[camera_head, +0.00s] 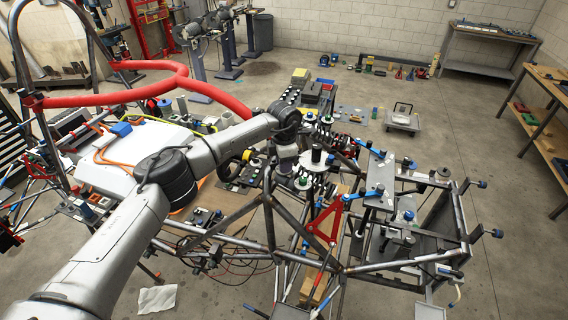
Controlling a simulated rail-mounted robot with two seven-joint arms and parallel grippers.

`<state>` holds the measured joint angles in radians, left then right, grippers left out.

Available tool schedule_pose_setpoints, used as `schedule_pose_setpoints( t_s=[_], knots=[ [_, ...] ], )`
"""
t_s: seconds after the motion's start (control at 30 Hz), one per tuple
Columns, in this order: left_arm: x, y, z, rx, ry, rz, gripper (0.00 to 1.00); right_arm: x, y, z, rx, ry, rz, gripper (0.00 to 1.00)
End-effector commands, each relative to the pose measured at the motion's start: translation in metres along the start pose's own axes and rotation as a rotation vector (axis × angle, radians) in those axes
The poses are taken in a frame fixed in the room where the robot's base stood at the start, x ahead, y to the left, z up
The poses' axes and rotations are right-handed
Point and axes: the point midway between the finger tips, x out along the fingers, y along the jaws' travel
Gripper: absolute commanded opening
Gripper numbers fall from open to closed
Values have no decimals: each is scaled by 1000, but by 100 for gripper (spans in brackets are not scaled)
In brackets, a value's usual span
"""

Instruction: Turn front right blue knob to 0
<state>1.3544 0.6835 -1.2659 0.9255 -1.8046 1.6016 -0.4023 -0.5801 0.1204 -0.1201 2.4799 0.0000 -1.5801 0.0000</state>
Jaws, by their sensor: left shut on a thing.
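The tube chassis (360,268) stands in the middle right, with several blue knobs and caps on it. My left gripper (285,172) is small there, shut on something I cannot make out. My right gripper is not in view.
Red padded tubes (130,94) and a white box (130,160) lie left of the chassis. A workbench (545,120) stands at the right wall, a metal table (487,42) at the back. Open floor lies between them and the chassis. A white cloth (157,299) lies on the floor.

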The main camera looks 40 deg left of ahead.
Motion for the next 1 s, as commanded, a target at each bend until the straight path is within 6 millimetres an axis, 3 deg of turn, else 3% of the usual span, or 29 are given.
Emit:
schedule_pose_setpoints(
  t_s=[0.6,0.63,0.9,1.0],
  knots=[
    [-1,0,0,40,-2,0,3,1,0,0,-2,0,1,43],
    [-1,0,0,39,-2,0,28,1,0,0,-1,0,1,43],
    [-1,0,0,39,-1,0,53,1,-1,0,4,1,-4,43],
    [0,0,0,38,0,0,53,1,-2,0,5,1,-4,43]
  ],
)
